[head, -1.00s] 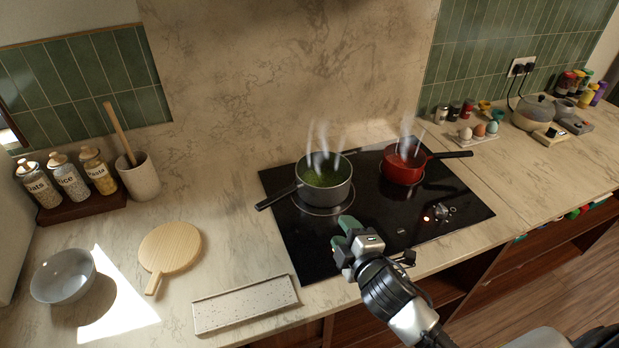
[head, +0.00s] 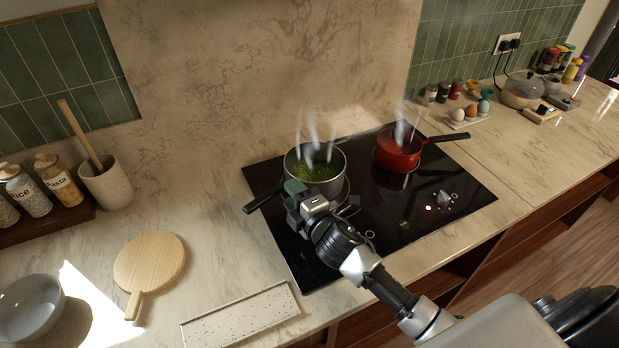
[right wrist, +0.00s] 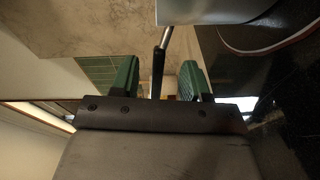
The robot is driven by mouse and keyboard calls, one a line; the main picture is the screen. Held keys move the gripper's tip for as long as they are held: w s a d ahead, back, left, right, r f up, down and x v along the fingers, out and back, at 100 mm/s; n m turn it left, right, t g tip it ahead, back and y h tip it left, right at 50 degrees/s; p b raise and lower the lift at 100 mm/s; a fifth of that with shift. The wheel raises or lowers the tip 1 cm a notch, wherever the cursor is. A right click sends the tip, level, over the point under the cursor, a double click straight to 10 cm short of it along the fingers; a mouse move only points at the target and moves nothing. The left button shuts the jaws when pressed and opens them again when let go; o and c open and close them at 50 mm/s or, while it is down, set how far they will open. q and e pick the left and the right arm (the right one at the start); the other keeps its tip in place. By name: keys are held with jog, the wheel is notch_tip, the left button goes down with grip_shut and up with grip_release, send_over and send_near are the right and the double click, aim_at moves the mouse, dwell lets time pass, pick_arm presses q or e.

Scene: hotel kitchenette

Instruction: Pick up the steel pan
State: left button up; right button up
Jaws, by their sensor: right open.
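The steel pan (head: 328,184) stands on the black cooktop with green, steaming food inside. Its black handle (head: 262,197) points left. In the right wrist view the pan's grey side (right wrist: 215,9) shows at the top, and the handle (right wrist: 158,74) lies between the two green fingers. My right gripper (head: 294,190) is at the pan's front left, by the handle's inner end, and covers part of the pan. It also shows in the right wrist view (right wrist: 157,78), open, with gaps visible on both sides of the handle. My left gripper is not seen.
A red pan (head: 398,155) stands on the right of the cooktop (head: 420,215). A speckled tray (head: 240,315) and a wooden board (head: 150,260) lie on the counter to the left. Eggs in a holder (head: 468,122) stand behind right. Counter left of the cooktop is partly clear.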

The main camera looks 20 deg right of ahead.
jog(key=shift+w+a+p, duration=0.15)
jog(key=shift+w+a, duration=0.1)
jog(key=shift+w, duration=0.65)
jog(key=shift+w+a+p, duration=0.15)
jog(key=shift+w+a, duration=0.1)
jog(key=shift+w, duration=0.65)
grip_shut()
jog(key=shift+r, duration=0.25)
jog(key=shift+d, duration=0.1)
